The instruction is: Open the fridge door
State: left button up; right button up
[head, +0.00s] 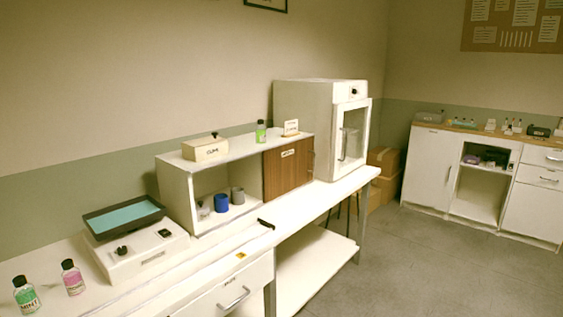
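A white box-shaped appliance (300,113), which looks like the fridge, stands on the far end of the long white bench. Its door (364,118) has a window and faces right, toward the room. The door looks shut, though a thin gap cannot be ruled out at this size. A pale upright handle (341,147) shows near the door's left side. A dark knob (353,91) sits above the window. Neither of my grippers is in view.
A shelf unit with a brown door (288,170) stands left of the appliance on the bench (325,194). Mint and pink bottles (73,277) stand at the near left. Cardboard boxes (383,160) lie beyond the bench. Grey floor (430,265) is clear at right.

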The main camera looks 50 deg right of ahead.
aim_at(335, 172)
jog(key=z, duration=2.05)
jog(key=i+l, duration=0.25)
jog(key=i, duration=0.25)
jog(key=i+l, duration=0.25)
jog(key=i, duration=0.25)
jog(key=z, duration=0.05)
